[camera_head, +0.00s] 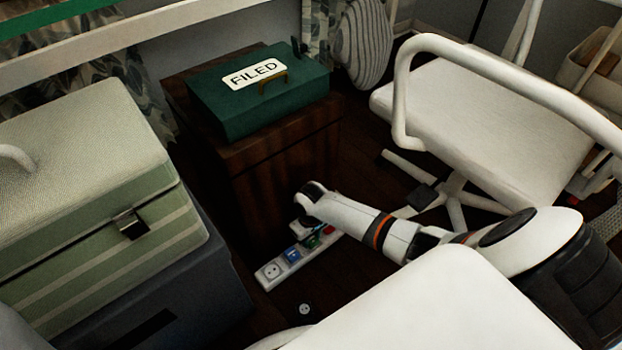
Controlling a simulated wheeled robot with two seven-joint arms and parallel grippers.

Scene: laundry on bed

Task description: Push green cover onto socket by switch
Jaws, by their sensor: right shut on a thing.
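A white power strip (267,283) lies on the dark floor in front of the wooden cabinet. Its near end has a bare socket (271,270), and a blue cover (292,254) sits on the socket after it. The green cover (312,241) is farther along, at the socket beside the small red switch (328,230). My right gripper (303,232) points down over this far part of the strip, shut on the green cover and partly hiding it. I cannot tell whether the cover is fully seated. My left gripper is not in view.
A small round white piece (305,309) lies on the floor near the strip. The wooden cabinet (285,170) with a green "FILED" box (262,95) stands behind. A striped green case (100,220) is left, a white swivel chair (490,105) right.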

